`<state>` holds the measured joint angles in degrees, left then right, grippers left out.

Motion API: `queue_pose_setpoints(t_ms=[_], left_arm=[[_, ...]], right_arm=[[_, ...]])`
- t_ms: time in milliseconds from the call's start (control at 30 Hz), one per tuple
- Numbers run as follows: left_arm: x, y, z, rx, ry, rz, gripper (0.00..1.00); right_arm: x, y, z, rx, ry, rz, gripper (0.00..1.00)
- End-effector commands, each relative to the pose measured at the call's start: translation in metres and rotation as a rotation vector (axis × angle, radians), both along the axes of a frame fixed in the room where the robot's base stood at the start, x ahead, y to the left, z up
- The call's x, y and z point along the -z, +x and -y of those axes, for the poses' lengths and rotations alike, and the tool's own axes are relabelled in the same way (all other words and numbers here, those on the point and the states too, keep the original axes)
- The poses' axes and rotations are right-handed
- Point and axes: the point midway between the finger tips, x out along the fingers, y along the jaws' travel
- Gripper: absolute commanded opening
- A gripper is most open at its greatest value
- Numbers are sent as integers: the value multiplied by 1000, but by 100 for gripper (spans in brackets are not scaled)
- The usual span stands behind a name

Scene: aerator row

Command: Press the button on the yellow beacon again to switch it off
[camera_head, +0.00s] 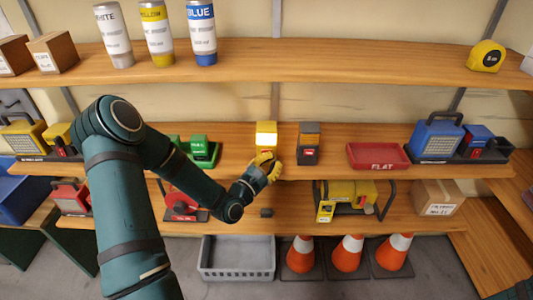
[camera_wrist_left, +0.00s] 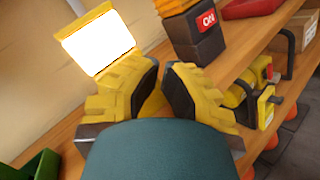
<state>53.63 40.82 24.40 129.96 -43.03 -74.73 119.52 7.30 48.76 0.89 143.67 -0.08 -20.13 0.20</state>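The yellow beacon (camera_head: 266,134) stands on the middle shelf, its lamp panel glowing pale yellow. In the left wrist view the beacon (camera_wrist_left: 98,42) is bright white in a yellow frame, and its lower part is hidden behind my fingers. My left gripper (camera_head: 268,166) is right in front of the beacon's lower part. In the left wrist view the left gripper (camera_wrist_left: 161,68) has its fingertips nearly together, with nothing clearly held between them. The button is hidden, and I cannot tell whether a fingertip touches it. My right gripper is not in view.
A dark grey and orange device (camera_head: 309,142) with a red label stands close to the right of the beacon. Green items (camera_head: 203,150) are to the left, and a red tray (camera_head: 378,156) is farther right. A grey crate (camera_head: 237,272) and orange cones (camera_head: 347,254) are below.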

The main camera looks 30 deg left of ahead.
Motion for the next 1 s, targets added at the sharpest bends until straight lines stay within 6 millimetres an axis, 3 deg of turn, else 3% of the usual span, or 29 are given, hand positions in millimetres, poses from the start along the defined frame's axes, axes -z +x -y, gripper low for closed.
queue_pose_setpoints(t_ms=[1000], left_arm=[[0, 8, -5, 0, 0, 0, 0]], right_arm=[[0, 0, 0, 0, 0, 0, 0]])
